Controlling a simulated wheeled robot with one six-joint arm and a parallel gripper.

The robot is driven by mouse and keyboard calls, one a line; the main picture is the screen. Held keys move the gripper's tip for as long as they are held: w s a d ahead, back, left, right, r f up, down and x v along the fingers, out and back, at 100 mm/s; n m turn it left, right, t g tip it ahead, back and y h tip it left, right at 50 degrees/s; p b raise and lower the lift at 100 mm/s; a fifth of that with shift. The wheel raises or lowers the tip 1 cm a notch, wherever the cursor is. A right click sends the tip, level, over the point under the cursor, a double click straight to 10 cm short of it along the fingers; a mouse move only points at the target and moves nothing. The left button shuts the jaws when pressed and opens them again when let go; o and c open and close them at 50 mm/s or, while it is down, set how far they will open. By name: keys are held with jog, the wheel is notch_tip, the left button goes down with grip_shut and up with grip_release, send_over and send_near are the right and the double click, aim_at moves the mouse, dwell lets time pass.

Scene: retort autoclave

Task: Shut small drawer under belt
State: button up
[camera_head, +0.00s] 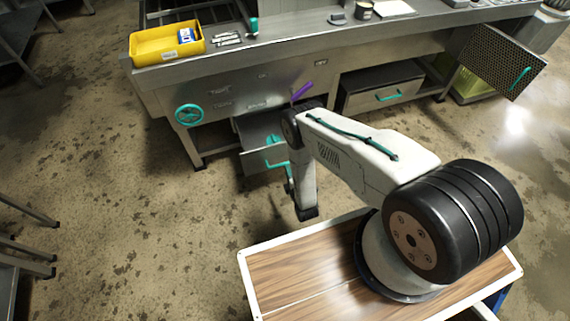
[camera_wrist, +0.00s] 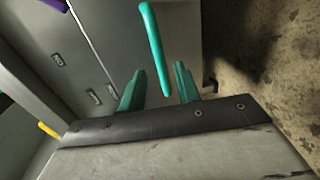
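The small drawer (camera_head: 252,161) under the belt bench stands pulled out, with its open top showing in the head view. Its grey front (camera_wrist: 185,35) fills the upper middle of the wrist view. The teal drawer handle (camera_wrist: 154,45) is a bar whose near end reaches between my fingers. My gripper (camera_wrist: 158,86) has two teal fingers, spread apart with a gap on each side of the handle. I cannot tell whether either finger touches it. In the head view my arm partly hides the drawer and the gripper.
A larger drawer (camera_head: 375,90) with a teal handle is to the right under the bench. A perforated door (camera_head: 503,59) stands open at the far right. A teal valve wheel (camera_head: 188,114) and a purple lever (camera_head: 301,91) are on the bench front.

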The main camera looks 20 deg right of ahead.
aim_at(284, 163)
jog(key=x, duration=0.6)
jog(key=shift+w+d, duration=0.1)
jog(key=shift+w, duration=0.1)
jog(key=shift+c, duration=0.3)
